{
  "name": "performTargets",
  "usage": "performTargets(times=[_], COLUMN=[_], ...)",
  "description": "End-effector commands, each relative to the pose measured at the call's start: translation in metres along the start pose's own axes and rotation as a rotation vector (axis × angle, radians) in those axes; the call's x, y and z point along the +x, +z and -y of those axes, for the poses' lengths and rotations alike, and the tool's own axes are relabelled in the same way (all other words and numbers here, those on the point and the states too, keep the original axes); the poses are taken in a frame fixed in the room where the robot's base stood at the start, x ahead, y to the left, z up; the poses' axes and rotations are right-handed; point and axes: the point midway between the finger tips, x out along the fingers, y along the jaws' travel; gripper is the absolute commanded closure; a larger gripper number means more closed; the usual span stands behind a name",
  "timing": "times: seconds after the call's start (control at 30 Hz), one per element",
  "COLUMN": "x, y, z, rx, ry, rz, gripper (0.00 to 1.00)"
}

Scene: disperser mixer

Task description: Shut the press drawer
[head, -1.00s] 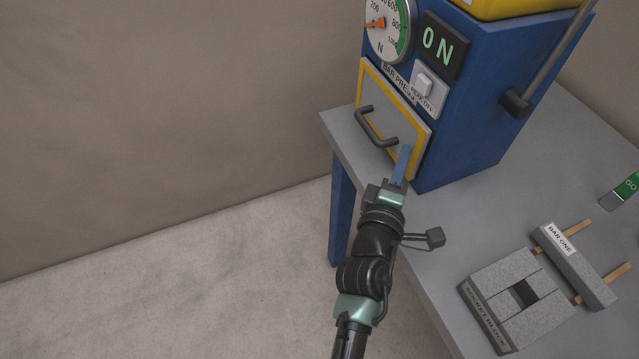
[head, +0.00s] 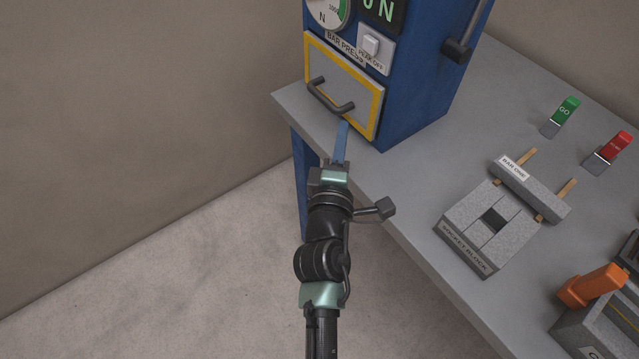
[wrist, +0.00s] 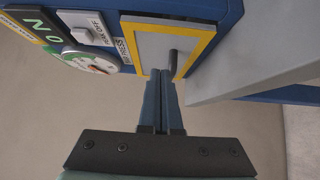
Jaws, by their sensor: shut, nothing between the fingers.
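The press drawer (head: 358,88) has a grey front with a yellow border and a dark bar handle, low on the blue press (head: 418,97). Its front looks flush or nearly flush with the press; I cannot tell whether a small gap is left. My gripper (head: 345,126) is shut and empty, its blue fingers pointing at the lower part of the drawer front, just below the handle. In the wrist view the drawer front (wrist: 150,46) is ahead, with the shut fingertips (wrist: 160,72) close to its edge near the handle (wrist: 173,62). I cannot tell whether they touch.
The grey table (head: 400,180) carries the press. To the right stand a socket block (head: 462,236), a grey bar (head: 530,187) on wooden pegs, a green GO switch (head: 562,117), a red switch (head: 608,149) and an orange-handled thing (head: 592,285). Floor is free at left.

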Motion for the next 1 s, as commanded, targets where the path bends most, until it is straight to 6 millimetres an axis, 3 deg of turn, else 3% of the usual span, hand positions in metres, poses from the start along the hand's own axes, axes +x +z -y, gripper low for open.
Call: performTargets(times=[0.2,0.43,0.87,0.97,1.0], x=[-0.045,-0.076,-0.086,-0.079,-0.075], y=[-0.001,-0.002,-0.002,-0.001,-0.001], z=[0.004,0.003,0.001,-0.021,-0.037], rx=[-0.002,-0.001,0.000,0.048,0.088], ry=[-0.004,-0.005,-0.003,0.025,0.045], rz=[-0.002,-0.003,-0.003,0.001,0.003], gripper=[1.00,1.00,1.00,1.00,1.00])
